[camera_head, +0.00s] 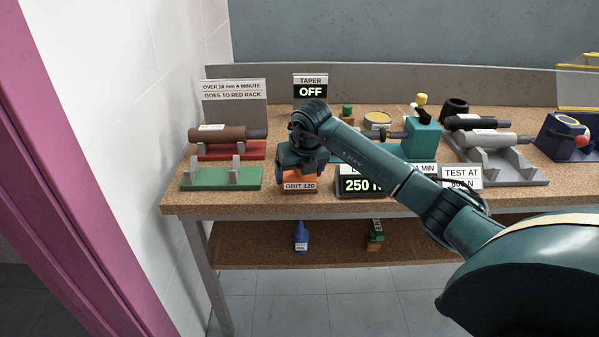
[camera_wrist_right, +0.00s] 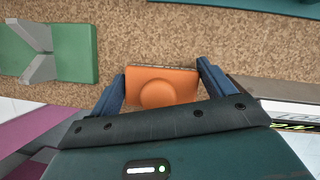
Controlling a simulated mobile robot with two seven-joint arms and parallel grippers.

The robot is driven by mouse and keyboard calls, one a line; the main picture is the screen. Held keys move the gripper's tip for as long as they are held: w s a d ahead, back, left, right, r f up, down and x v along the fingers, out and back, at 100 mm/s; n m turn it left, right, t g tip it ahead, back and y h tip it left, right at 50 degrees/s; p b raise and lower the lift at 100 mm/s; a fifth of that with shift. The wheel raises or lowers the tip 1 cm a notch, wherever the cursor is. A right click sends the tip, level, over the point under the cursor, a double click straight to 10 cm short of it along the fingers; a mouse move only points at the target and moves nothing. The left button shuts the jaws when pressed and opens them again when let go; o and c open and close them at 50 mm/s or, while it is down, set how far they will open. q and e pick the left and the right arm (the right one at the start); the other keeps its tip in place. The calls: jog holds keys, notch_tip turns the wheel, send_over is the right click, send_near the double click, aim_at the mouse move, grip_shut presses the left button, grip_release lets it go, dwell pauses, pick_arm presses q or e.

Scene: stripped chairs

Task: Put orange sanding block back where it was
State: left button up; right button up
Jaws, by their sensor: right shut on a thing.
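The orange sanding block (camera_head: 299,183), with a "GRIT 120" label on its front, is near the front edge of the cork-coloured bench. It also shows in the right wrist view (camera_wrist_right: 162,88), with a rounded knob facing the camera. My right gripper (camera_head: 300,168) is above it in the head view, and its two blue fingers (camera_wrist_right: 161,78) are shut on the block's two sides. I cannot tell whether the block touches the bench top. My left gripper is not in view.
Left of the block stands an empty green rack (camera_head: 221,179); behind it a red rack (camera_head: 230,152) bears a brown cylinder (camera_head: 221,133). Right of it is a "250" display (camera_head: 358,186). A grey rack (camera_head: 512,167) holds cylinders. A blue bottle (camera_head: 301,237) stands on the lower shelf.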

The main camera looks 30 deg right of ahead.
jog(key=shift+f, duration=0.15)
jog(key=o, duration=0.9)
